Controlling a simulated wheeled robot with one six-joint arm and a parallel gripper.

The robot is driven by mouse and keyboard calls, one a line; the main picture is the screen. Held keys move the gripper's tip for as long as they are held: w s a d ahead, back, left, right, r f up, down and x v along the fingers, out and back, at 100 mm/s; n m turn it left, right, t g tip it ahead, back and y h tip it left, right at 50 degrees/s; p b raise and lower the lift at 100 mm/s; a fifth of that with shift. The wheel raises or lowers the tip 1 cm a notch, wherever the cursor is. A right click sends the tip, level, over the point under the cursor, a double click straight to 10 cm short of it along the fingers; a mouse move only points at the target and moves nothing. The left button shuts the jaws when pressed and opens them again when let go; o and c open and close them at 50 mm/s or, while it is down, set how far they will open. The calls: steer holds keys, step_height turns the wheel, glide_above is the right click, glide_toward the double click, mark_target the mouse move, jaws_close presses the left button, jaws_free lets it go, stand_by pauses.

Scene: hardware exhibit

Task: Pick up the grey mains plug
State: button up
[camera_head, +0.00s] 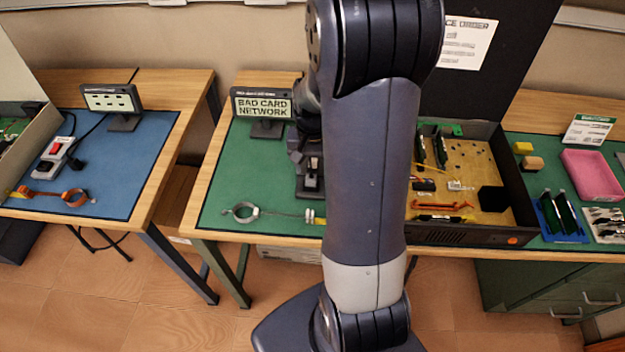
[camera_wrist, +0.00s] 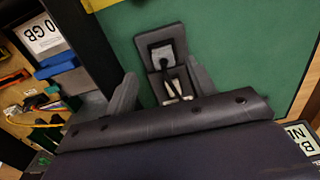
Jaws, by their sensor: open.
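A grey blocky piece that looks like the grey mains plug (camera_wrist: 170,44) is on the green mat in the wrist view. It has a black square part and pale metal prongs. In the head view a dark grey piece with a pale part (camera_head: 310,179) shows left of my arm and seems to be the same thing. My gripper (camera_wrist: 162,74) is open, with one finger on each side of the piece in the wrist view. I cannot tell whether the fingers touch it. In the head view my arm hides much of the gripper.
A sign reading BAD CARD NETWORK (camera_head: 263,107) stands behind. An open equipment case (camera_head: 468,232) is to the right of my arm. A wire with a metal ring (camera_head: 243,212) lies at the front left. A blue-matted table (camera_head: 100,150) stands left, across a gap.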

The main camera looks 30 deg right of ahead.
mark_target(311, 176)
steer(key=shift+w+a+f, duration=0.1)
steer(key=shift+w+f, duration=0.05)
steer(key=shift+f, duration=0.85)
steer(key=shift+w+f, duration=0.1)
steer(key=shift+f, duration=0.85)
steer(key=c, duration=0.9)
steer(key=shift+o, duration=0.2)
step_height(311, 176, up, 10)
